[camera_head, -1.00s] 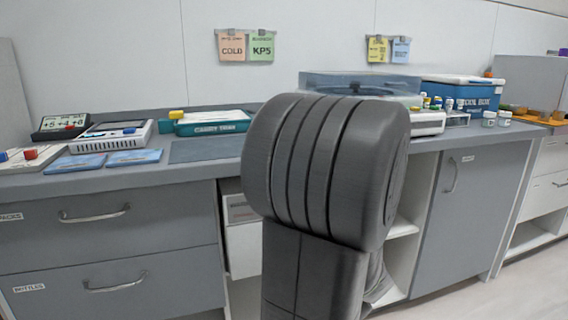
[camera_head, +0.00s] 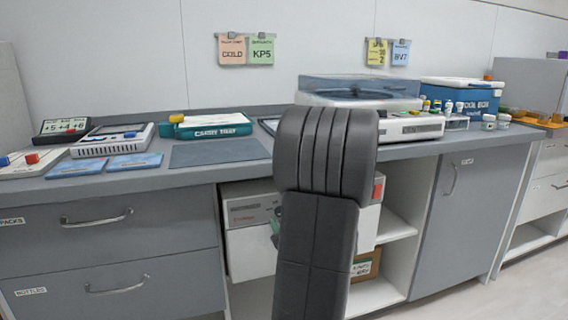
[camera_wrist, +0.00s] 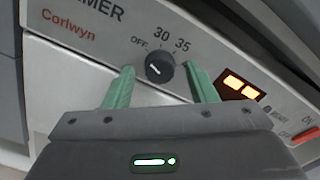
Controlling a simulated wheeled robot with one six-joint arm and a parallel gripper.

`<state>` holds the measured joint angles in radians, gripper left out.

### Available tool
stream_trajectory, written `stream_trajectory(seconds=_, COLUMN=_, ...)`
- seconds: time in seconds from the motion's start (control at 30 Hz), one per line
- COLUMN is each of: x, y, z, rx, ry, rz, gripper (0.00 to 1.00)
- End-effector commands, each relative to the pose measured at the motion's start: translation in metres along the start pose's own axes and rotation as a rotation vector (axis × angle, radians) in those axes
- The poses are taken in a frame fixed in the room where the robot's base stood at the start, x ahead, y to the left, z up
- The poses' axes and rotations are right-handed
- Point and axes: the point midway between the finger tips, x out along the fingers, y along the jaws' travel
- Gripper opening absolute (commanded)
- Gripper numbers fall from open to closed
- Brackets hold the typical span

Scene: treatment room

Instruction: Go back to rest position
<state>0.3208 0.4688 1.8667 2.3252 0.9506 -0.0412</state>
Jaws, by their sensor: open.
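My gripper (camera_wrist: 159,69) shows in the wrist view with two green fingers apart, open and empty. It faces the front panel of a white warmer (camera_wrist: 75,62) marked "Corlwyn". A dark round knob (camera_wrist: 160,67) appears between the fingertips; I cannot tell how far they are from it. The knob's white mark points up and left, towards "OFF". "30" and "35" are printed above it. An orange display (camera_wrist: 241,87) is lit. In the head view the warmer (camera_head: 250,216) sits below the counter, partly hidden by my arm, which also hides most of my gripper.
The grey counter (camera_head: 400,151) runs above the warmer. It holds a blue-lidded device (camera_head: 360,86), a teal box (camera_head: 213,126), a grey mat (camera_head: 217,152) and a blue cool box (camera_head: 463,92). Drawers (camera_head: 110,226) stand left, and a cupboard door (camera_head: 465,215) right.

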Motion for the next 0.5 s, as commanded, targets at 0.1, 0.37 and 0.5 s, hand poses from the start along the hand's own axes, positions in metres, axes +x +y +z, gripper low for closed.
stream_trajectory(seconds=0.1, x=-0.0003, y=-0.0024, z=0.0034, rx=0.076, ry=0.003, rz=0.001, gripper=0.52)
stream_trajectory(seconds=0.37, x=-0.0003, y=-0.0019, z=0.0035, rx=0.243, ry=0.002, rz=0.001, gripper=0.52)
stream_trajectory(seconds=0.5, x=-0.0004, y=-0.0017, z=0.0037, rx=0.337, ry=0.002, rz=0.001, gripper=0.52)
